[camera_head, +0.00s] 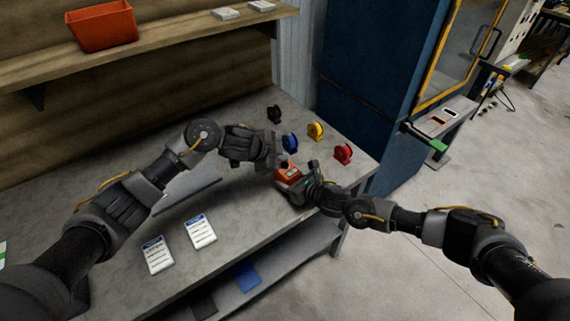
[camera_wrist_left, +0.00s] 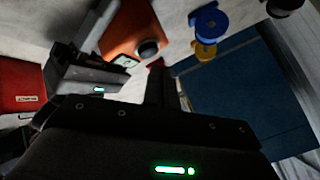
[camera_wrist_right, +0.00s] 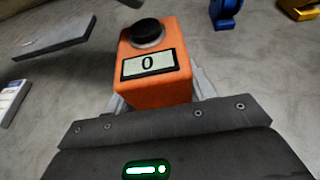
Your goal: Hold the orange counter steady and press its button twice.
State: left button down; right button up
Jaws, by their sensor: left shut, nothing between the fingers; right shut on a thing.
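The orange counter (camera_head: 289,172) stands on the grey table near its front right part. In the right wrist view the counter (camera_wrist_right: 158,84) shows a black round button (camera_wrist_right: 147,31) on top and a display reading 0. My right gripper (camera_head: 297,186) is shut on the counter's lower body from the front right. My left gripper (camera_head: 272,160) is shut and empty, beside and a little above the counter at its upper left. In the left wrist view the counter (camera_wrist_left: 130,28) and its dark button (camera_wrist_left: 147,48) lie beyond the left fingers; I cannot tell whether they touch.
Black (camera_head: 274,113), blue (camera_head: 290,141), yellow (camera_head: 315,130) and red (camera_head: 343,153) tape dispensers stand behind and right of the counter. Two printed cards (camera_head: 200,231) lie at the front left. A blue cabinet (camera_head: 375,60) stands behind.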

aim_at(282, 166)
pick_arm(q)
jog(key=shift+f, duration=0.2)
jog(key=shift+f, duration=0.25)
jog(key=shift+f, duration=0.55)
dwell(1.1)
jog(key=shift+r, duration=1)
jog(key=shift+r, duration=2.5)
dwell(0.5)
jog(key=shift+r, duration=1.9)
